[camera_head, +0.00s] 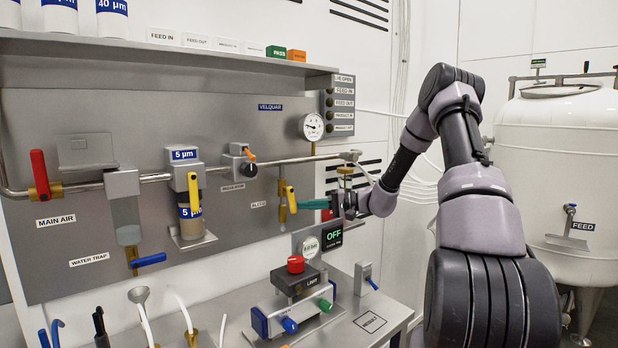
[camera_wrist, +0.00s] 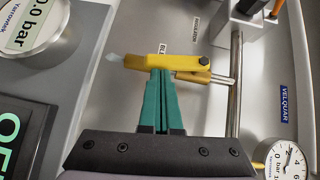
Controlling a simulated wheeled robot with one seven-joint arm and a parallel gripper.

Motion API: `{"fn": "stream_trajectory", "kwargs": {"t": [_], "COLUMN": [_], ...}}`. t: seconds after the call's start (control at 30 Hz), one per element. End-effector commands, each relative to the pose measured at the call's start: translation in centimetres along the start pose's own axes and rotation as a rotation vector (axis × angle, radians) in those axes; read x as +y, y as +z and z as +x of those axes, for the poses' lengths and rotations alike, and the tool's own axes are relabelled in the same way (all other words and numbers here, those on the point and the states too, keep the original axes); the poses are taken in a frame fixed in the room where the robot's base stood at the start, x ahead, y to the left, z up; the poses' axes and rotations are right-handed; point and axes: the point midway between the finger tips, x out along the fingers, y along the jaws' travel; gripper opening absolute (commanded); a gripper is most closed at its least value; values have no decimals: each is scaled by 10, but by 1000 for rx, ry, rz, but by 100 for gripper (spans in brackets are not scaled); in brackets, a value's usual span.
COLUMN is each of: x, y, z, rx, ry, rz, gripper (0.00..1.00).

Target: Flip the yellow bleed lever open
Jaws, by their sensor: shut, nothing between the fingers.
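The yellow bleed lever (camera_head: 291,199) sits on a small brass valve below the steel pipe, right of a partly readable label. In the head view it hangs down roughly in line with the valve body. My gripper (camera_head: 310,204) has green fingers, shut together and empty. Its fingertips (camera_wrist: 160,72) are at the lever's side, touching or nearly so; I cannot tell which.
A pressure gauge (camera_head: 311,126) stands above the pipe, right of the lever. A display reading OFF (camera_head: 332,236) is just below my gripper. An orange-handled regulator (camera_head: 240,162) and a filter (camera_head: 187,205) are to the left. A bench with a red-knobbed block (camera_head: 296,265) is below.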

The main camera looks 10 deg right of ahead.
Motion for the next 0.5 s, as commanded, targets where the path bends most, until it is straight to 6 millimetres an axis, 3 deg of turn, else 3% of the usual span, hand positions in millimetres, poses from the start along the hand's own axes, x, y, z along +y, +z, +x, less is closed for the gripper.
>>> {"fn": "stream_trajectory", "kwargs": {"t": [0.5], "x": [6], "y": [8], "z": [8], "rx": [-1], "ry": [-119], "rz": [120], "gripper": [0]}}
